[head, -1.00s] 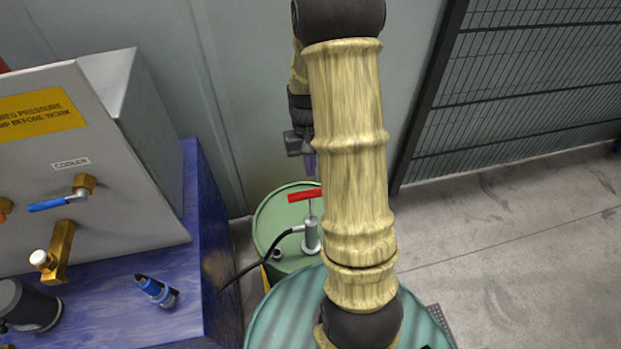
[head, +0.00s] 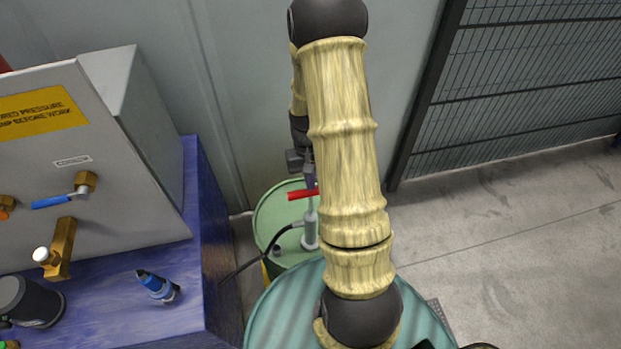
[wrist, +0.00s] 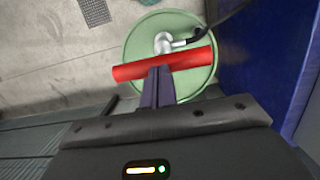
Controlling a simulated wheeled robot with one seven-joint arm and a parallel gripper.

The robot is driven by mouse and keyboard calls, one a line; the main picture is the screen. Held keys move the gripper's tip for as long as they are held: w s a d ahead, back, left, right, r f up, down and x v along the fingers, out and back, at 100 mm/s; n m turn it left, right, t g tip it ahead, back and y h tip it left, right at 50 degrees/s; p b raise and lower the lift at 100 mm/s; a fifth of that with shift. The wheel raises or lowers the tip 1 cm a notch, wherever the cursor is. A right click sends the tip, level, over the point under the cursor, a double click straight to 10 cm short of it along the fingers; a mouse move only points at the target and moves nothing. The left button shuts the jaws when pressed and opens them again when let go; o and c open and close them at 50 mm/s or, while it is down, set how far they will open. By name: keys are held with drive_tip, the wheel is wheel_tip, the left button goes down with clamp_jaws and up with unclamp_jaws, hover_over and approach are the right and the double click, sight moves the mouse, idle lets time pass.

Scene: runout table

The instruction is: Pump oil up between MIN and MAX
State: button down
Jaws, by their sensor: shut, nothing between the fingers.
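A hand pump (head: 310,235) with a grey metal body stands upright on a green drum (head: 268,218). Its red T-handle (head: 298,195) is at the top of a thin rod, partly hidden by my arm in the head view. In the wrist view, the red handle (wrist: 190,60) lies crosswise over the drum lid (wrist: 145,38). My gripper (wrist: 160,70) is shut and empty, its fingertips at the handle's near edge. I cannot tell whether they touch it. In the head view my gripper (head: 310,178) is just above the handle. No MIN or MAX marks are readable.
A black hose (head: 250,262) runs from the pump towards the blue bench (head: 100,290) on the left. The bench carries a grey panel (head: 120,200) with valves and a blue fitting (head: 157,287). A mesh fence (head: 510,90) stands right; floor there is clear.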

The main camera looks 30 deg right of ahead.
wheel_tip(320, 180, down, 8)
drive_tip(key=b, duration=0.4)
drive_tip(key=shift+f+b, duration=0.2)
drive_tip(key=shift+b, duration=0.2)
drive_tip(key=shift+s, duration=0.2)
drive_tip(key=shift+f, duration=0.1)
wheel_tip(320, 180, up, 4)
drive_tip(key=r+p, duration=0.1)
drive_tip(key=p, duration=0.3)
drive_tip(key=b, duration=0.3)
approach(311, 199)
drive_tip(key=w+r, duration=0.2)
drive_tip(key=shift+w+d+r, duration=0.15)
drive_tip(key=shift+d+r, duration=0.15)
drive_tip(key=shift+d, duration=0.1)
